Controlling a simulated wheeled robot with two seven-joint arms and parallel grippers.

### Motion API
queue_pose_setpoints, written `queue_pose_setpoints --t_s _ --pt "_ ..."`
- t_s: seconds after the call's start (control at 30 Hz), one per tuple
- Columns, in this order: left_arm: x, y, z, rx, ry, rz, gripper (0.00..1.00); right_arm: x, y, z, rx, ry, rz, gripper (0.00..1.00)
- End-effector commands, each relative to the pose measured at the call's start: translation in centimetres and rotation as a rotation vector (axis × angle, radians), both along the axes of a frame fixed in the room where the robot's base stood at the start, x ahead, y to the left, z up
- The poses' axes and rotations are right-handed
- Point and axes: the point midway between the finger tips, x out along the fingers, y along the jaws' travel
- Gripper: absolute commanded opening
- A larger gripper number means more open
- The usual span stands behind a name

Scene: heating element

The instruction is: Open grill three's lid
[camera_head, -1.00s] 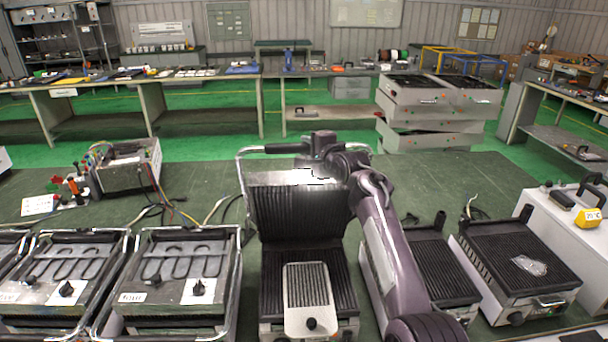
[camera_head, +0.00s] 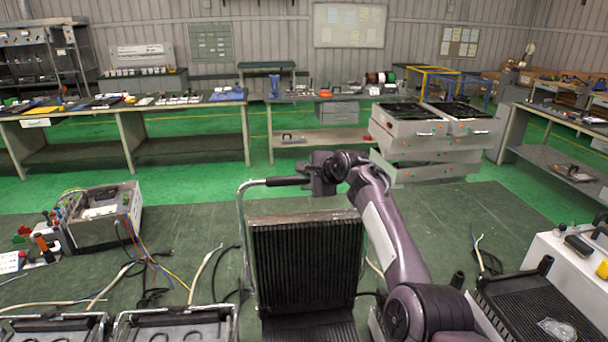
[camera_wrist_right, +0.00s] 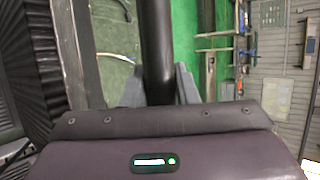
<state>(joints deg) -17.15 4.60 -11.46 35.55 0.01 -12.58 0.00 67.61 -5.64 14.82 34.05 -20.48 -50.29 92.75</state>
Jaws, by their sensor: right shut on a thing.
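The open grill's lid (camera_head: 305,265) stands raised, about upright, with its black ribbed inner plate facing me. Its ribbed base (camera_head: 312,329) shows only in part at the bottom edge. My right gripper (camera_head: 318,180) is at the top of the lid, shut on the black bar handle (camera_head: 283,182). In the right wrist view the handle (camera_wrist_right: 157,45) passes between the fingers of the gripper (camera_wrist_right: 158,88), and the ribbed plate shows at the left. My right arm hides the ground right of the lid. My left gripper is out of view.
Two grills (camera_head: 172,326) show at the lower left, cut off by the frame. Another ribbed grill (camera_head: 535,315) is at the lower right, beside a white case (camera_head: 572,265). A box with wires (camera_head: 105,218) sits at left. Loose cables lie on the green table.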

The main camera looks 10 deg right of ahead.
Motion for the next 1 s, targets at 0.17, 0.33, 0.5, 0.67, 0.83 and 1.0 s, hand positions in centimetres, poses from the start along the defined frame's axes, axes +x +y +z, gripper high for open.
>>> queue_pose_setpoints --t_s 0.17,0.33,0.5,0.67,0.83,1.0 --pt "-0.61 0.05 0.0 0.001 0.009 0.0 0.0 0.08 -0.17 0.48 0.002 -0.006 -0.004 0.0" --pt "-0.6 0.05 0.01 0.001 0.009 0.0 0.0 0.09 -0.17 0.49 0.002 -0.006 -0.004 0.0" --pt "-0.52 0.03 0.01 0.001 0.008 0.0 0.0 0.06 -0.14 0.38 0.002 -0.004 -0.003 0.44" --pt "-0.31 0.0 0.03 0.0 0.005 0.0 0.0 0.02 -0.11 0.2 0.001 -0.001 -0.002 0.49" --pt "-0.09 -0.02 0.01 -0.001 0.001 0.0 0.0 -0.04 -0.09 0.1 0.001 0.0 -0.001 0.49" --pt "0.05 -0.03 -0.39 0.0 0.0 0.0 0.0 -0.54 -0.25 0.47 0.003 -0.001 0.001 0.49"
